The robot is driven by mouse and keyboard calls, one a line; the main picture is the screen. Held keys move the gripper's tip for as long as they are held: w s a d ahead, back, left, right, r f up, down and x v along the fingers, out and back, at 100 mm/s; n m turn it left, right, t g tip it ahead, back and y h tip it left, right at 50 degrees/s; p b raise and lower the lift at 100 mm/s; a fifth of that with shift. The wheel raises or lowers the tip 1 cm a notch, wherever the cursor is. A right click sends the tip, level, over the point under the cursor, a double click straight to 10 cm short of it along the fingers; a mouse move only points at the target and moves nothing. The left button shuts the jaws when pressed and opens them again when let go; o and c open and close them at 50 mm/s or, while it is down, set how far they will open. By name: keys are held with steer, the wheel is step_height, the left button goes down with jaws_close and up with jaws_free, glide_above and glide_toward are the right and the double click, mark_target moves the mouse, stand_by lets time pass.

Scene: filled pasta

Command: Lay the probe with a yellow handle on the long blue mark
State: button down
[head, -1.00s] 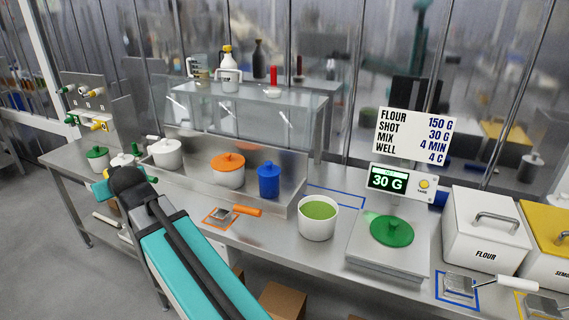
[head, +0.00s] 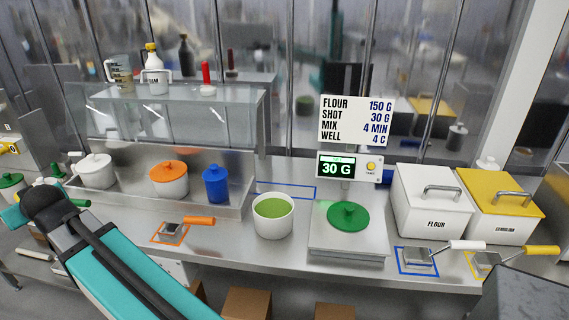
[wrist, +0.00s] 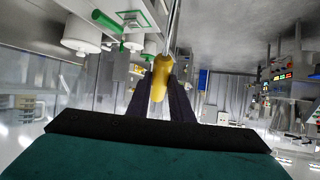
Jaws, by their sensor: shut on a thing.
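The probe's yellow handle (wrist: 159,78) is between the two dark fingers of my gripper (wrist: 161,72) in the wrist view. The gripper is shut on it, and a thin metal rod runs up from the handle. The probe and the gripper's fingers cannot be made out in the head view, where my teal arm reaches to the left. The long blue mark (head: 290,184) is a thin blue outline on the steel counter. It lies behind the white bowl of green filling (head: 273,220), right of the blue pot, and looks empty.
A scale (head: 345,245) with a green disc stands right of the bowl. A blue pot (head: 215,186), an orange-lidded pot (head: 169,182) and a scraper with an orange handle (head: 190,220) are to the left. Flour (head: 432,212) and semolina (head: 505,218) bins stand at the right.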

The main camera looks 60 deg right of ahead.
step_height(320, 180, up, 14)
steer(key=p, duration=1.4)
steer(key=s+d+f+m+g+h, duration=0.1)
steer(key=d+f+m+g+h, duration=0.15)
steer(key=d, duration=0.85)
steer(key=s+d+f+m+g+h, duration=0.1)
steer(key=s+d+f+m+h, duration=0.15)
steer(key=d, duration=0.75)
steer(key=s+d+f+m+g+h, duration=0.2)
steer(key=s+d+f+m+g, duration=0.3)
steer(key=d, duration=0.6)
steer(key=s+d+m+g+h, duration=0.1)
steer(key=s+d+m, duration=0.3)
steer(key=s+d, duration=0.55)
steer(key=s+d+f+m+g+y, duration=0.25)
steer(key=s+d+m+g, duration=0.45)
steer(key=s+d, duration=1)
steer(key=s+d+f+m+y, duration=0.1)
steer(key=s+d+m, duration=0.3)
steer(key=s, duration=0.6)
steer(key=s+d+f+m+y, duration=0.1)
steer(key=s+d+m, duration=0.3)
steer(key=s, duration=0.6)
steer(key=shift+d+m+y, duration=0.25)
steer(key=shift+m+y, duration=0.45)
steer(key=shift+y, duration=0.05)
